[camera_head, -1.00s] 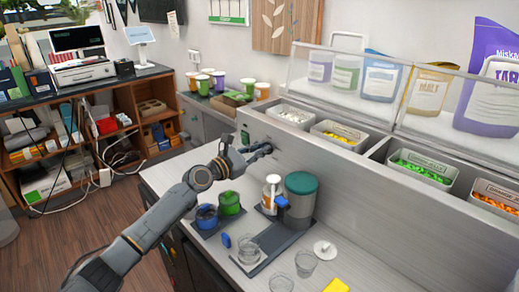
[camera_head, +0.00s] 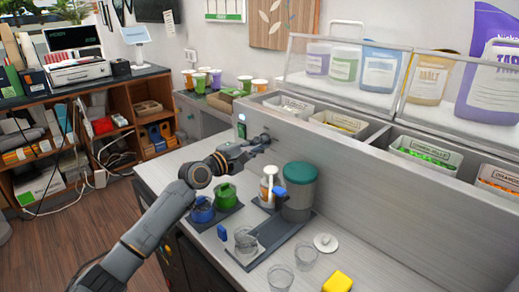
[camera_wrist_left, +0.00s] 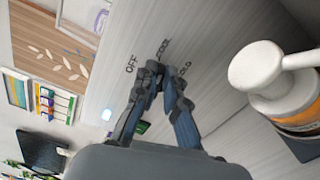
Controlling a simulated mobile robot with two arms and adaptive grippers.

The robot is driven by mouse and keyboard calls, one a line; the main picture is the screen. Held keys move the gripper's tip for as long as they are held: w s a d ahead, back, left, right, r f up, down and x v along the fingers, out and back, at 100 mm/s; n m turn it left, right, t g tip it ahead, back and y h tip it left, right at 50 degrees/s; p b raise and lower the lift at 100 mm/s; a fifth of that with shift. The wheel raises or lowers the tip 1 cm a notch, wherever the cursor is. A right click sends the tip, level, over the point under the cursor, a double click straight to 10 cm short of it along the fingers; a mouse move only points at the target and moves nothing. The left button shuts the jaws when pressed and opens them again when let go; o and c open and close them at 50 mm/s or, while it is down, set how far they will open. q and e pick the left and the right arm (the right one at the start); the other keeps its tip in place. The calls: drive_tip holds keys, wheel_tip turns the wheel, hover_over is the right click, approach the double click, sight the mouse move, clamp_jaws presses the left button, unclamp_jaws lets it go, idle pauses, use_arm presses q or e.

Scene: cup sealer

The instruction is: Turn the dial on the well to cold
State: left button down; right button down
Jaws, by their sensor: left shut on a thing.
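My left gripper (camera_head: 262,142) is at the upright grey front panel (camera_head: 345,175) of the topping well, with its arm reaching in from the left. In the left wrist view, its two dark fingers (camera_wrist_left: 163,72) are close together, shut on the small dial at the panel. The dial is mostly hidden between the fingertips. Printed labels surround it: "OFF" (camera_wrist_left: 131,63) to the left, one above the fingertips (camera_wrist_left: 163,48) and one to the right (camera_wrist_left: 184,70); the last two are too blurred to read surely. My right gripper is out of view.
A small lit display (camera_head: 241,126) is on the panel left of the gripper. A white pump bottle (camera_head: 268,186), a teal-lidded canister (camera_head: 299,190), green (camera_head: 226,194) and blue (camera_head: 202,210) containers stand on the counter below. Topping trays (camera_head: 425,154) line the well top.

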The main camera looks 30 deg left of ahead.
use_arm(q)
drive_tip(key=shift+w+a+f+m+b, duration=0.1)
drive_tip(key=shift+f+m+b, duration=0.25)
drive_tip(key=shift+m+b, duration=1.45)
drive_tip(key=shift+s+a+f+m+b, duration=0.1)
drive_tip(key=shift+f+m+b, duration=0.25)
drive_tip(key=shift+m+b, duration=1.45)
drive_tip(key=shift+w+a+f+m+b, duration=0.1)
drive_tip(key=shift+f+m+b, duration=0.5)
drive_tip(key=shift+m, duration=2.1)
drive_tip(key=shift+r+b, duration=0.25)
drive_tip(key=shift+b, duration=0.05)
drive_tip(key=c, duration=1.4)
unclamp_jaws()
drive_tip(key=shift+r, duration=0.1)
